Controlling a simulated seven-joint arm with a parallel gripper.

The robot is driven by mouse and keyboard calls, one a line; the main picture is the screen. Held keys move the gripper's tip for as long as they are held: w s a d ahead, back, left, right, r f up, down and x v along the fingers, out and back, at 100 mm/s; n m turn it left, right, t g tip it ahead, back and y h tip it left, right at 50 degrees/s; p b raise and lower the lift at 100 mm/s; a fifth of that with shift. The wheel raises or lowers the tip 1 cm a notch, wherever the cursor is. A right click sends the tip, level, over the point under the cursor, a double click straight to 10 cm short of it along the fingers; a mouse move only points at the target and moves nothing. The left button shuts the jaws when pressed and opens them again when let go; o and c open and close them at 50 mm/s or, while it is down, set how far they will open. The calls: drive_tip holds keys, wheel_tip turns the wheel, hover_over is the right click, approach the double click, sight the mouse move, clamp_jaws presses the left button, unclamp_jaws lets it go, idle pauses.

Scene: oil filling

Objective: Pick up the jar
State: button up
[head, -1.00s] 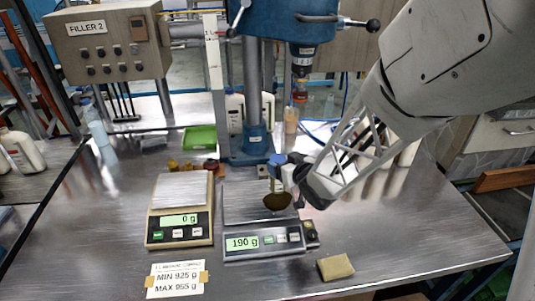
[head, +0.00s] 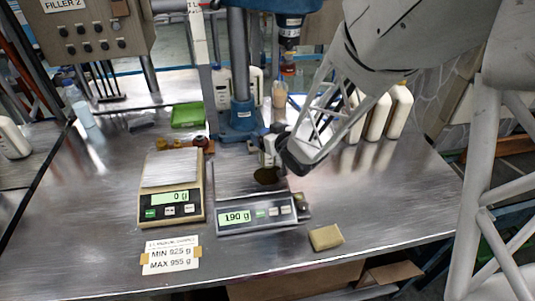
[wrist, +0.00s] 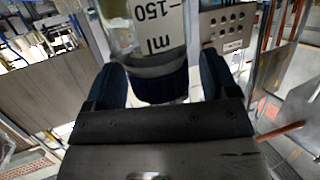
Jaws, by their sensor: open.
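In the wrist view the clear jar (wrist: 150,30), marked "150 ml", is between my two dark fingers, with a dark band at its near end. My gripper (wrist: 160,78) is open around it, one finger on each side; I cannot tell whether they touch it. In the head view my gripper (head: 272,150) is over the right scale (head: 240,206), which reads 190 g. A dark brown round shape (head: 266,175) shows just below the gripper on the scale's plate; it seems to be the jar's lower part. My wrist hides most of the jar.
A second scale (head: 172,190) reading 0 stands on the left. A filler column (head: 240,90) rises behind. White bottles (head: 378,115) stand at the back right, a green tray (head: 187,115) at the back left. A yellowish sponge (head: 326,237) lies at the front.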

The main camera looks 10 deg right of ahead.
drive_tip(key=c, duration=1.4)
drive_tip(key=shift+o, duration=0.2)
drive_tip(key=shift+r, duration=0.75)
wheel_tip(320, 180, up, 2)
drive_tip(key=shift+r, duration=0.1)
drive_tip(key=s+d+r, duration=0.1)
drive_tip(key=s, duration=1.5)
drive_tip(key=shift+d+r, duration=0.15)
